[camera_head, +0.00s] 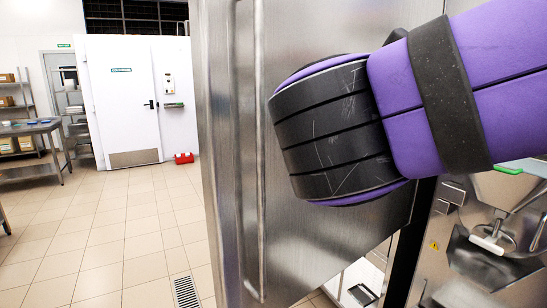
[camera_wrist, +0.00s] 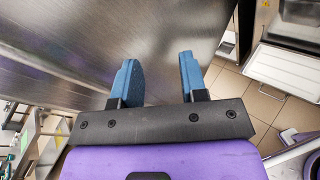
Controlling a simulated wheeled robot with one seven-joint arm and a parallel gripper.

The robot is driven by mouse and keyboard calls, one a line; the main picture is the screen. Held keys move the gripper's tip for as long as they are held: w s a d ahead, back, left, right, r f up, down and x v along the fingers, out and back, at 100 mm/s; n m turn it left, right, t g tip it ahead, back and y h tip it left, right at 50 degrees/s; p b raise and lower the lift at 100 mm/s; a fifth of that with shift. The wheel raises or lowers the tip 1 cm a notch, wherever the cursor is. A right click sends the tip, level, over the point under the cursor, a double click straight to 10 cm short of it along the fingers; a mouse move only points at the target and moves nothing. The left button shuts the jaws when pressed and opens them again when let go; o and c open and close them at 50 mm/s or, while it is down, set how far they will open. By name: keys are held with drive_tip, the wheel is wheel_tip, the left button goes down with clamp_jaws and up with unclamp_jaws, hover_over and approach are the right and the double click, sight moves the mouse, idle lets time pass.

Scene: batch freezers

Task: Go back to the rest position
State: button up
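My gripper (camera_wrist: 158,82) shows in the wrist view with its two blue fingers spread apart and nothing between them. A brushed steel panel (camera_wrist: 60,45) lies right in front of the fingers; whether they touch it I cannot tell. In the head view, my purple and black arm crosses the upper right, in front of a tall steel door or panel (camera_head: 232,130) with a long vertical edge. My gripper is not visible in the head view.
A steel machine with a spout (camera_head: 490,240) stands at the right. Left are a steel table (camera_head: 30,128), a shelf with boxes (camera_head: 8,100) and a white door (camera_head: 130,110). A red object (camera_head: 184,158) lies by the wall. The tiled floor (camera_head: 110,230) at left is clear.

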drive_tip(key=s+d+f+m+g+y, duration=0.1)
drive_tip(key=s+d+f+m+g, duration=0.1)
drive_tip(key=d+m, duration=0.5)
drive_tip(key=s+d+f+m+g+y, duration=0.1)
drive_tip(key=s+d+f+m+g, duration=0.2)
drive_tip(key=d+m, duration=0.4)
drive_tip(key=s+d+f+m+g+y, duration=0.2)
drive_tip(key=d+f+m, duration=0.4)
drive_tip(key=m, duration=0.9)
drive_tip(key=s+d+g, duration=0.1)
drive_tip(key=d+g, duration=0.1)
drive_tip(key=shift+g, duration=0.3)
drive_tip(key=shift+a, duration=0.15)
